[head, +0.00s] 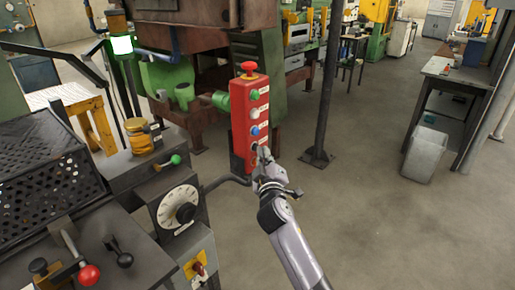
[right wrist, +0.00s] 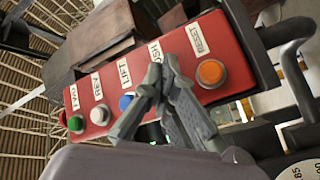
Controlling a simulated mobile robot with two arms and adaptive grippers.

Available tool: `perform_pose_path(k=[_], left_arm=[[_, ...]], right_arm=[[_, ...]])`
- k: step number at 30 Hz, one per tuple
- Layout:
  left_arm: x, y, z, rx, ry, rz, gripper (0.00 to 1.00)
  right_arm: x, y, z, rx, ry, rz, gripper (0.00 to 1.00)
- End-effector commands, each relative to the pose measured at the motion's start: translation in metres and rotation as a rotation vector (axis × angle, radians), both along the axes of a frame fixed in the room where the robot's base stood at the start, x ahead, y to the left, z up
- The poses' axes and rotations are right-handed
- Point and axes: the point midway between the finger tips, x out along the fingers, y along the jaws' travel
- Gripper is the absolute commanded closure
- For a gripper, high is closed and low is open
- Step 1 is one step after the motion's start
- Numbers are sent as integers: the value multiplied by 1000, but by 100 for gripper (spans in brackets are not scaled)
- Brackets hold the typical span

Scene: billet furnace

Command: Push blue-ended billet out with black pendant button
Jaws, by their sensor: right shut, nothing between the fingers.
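The red pendant (head: 238,120) hangs upright in the head view, with a red mushroom knob (head: 248,70) on top and green, white and blue buttons (head: 255,131) down its face. My right gripper (head: 262,152) is shut and empty at the pendant's lower end. In the right wrist view its closed fingertips (right wrist: 161,72) lie over the spot by the PUSH label, between the blue button (right wrist: 127,102) and an orange button (right wrist: 211,73). The fingers cover the black button there; I cannot tell whether they touch it. No blue-ended billet and no left gripper show.
A console with a dial (head: 178,207) and a red-knobbed lever (head: 88,274) stands at the lower left, beside a black perforated cover (head: 45,175). A dark post (head: 322,100) stands right of the pendant. A grey bin (head: 425,154) is farther right. The floor between is clear.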

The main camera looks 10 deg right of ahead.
Motion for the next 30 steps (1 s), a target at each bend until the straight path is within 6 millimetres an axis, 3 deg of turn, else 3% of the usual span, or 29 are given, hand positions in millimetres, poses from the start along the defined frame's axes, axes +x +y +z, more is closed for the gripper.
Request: perform_pose_path(k=[20,30], left_arm=[[0,0,10,0,0,0,60],[0,0,26,0,-1,0,60]], right_arm=[[-15,-12,0,0,1,0,100],[-42,-33,1,-1,2,-1,100]])
